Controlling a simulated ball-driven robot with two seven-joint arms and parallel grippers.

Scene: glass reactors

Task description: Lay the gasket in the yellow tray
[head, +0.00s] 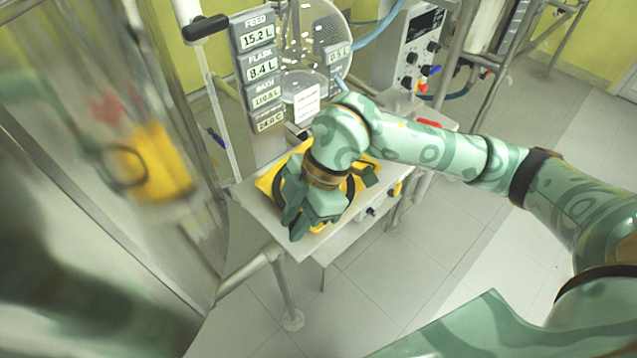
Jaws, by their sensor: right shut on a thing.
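The yellow tray (266,181) lies on the metal shelf and is largely covered by my right gripper. Dark curved parts of the gasket (351,190) show at the side of the gripper, over the tray. My right gripper (303,217) points down over the tray and is shut on the gasket. The grip point is hidden by the hand, and I cannot tell whether the gasket touches the tray floor. My left gripper is not in view.
A display column (256,65) and glassware (310,60) stand close behind the shelf (300,250). A grey control box (415,45) is at the back. A shiny panel at left mirrors the yellow tray. Open tiled floor lies at right.

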